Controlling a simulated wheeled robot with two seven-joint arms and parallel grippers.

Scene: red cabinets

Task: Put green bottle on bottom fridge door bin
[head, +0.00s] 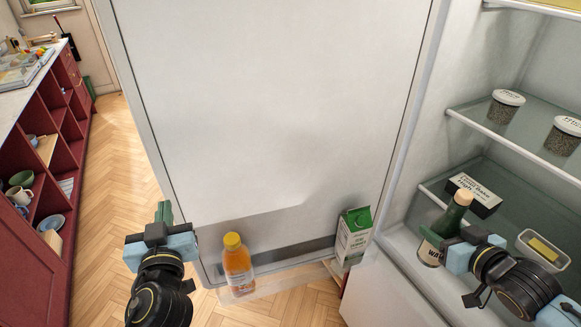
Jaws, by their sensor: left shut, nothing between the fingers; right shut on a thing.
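The green bottle (456,214) has a pale cap and a white label. It stands upright or nearly so at the front of the fridge interior, at the right of the head view. My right gripper (455,243) is shut on it and hides part of its body. I cannot tell whether its base touches the shelf. The fridge door (270,110) is open, and its clear bottom bin (290,282) holds an orange juice bottle (238,265) and a green-and-white carton (353,237), with a gap between them. My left gripper (164,214) is shut and empty, left of the bin.
Fridge shelves hold two lidded jars (505,106) (564,135), a black box (474,195) and a tub with something yellow (543,250). Red cabinets (32,240) with open cubbies stand at the left. The wooden floor (118,170) between them and the door is clear.

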